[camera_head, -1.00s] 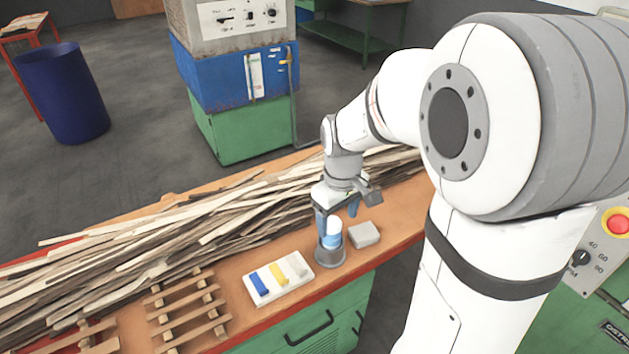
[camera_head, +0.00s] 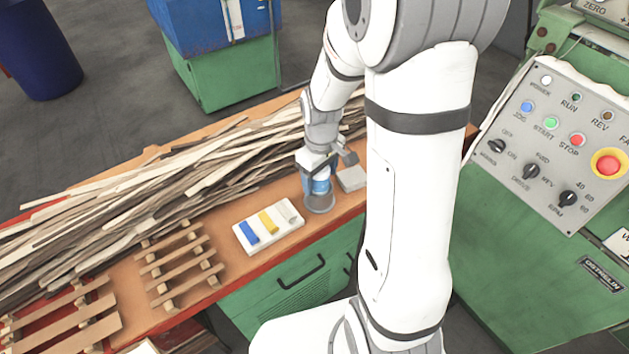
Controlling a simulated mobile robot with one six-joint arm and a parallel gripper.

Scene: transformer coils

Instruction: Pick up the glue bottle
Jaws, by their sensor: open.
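The glue bottle (camera_head: 320,187) is a small blue and white bottle. It stands upright in a round grey holder (camera_head: 320,204) near the front edge of the orange workbench (camera_head: 205,275). My gripper (camera_head: 318,182) points down over the bottle, with its blue fingers around the bottle's upper part. The fingers are open. The bottle's top is hidden by my gripper, and I cannot tell whether the fingers touch it.
A white tray (camera_head: 243,246) with blue, yellow and grey pieces lies left of the holder. A grey block (camera_head: 351,179) lies close on the right. Long wooden strips (camera_head: 150,180) cover the bench's back, and wooden racks (camera_head: 180,265) lie left. A control panel (camera_head: 560,140) stands at right.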

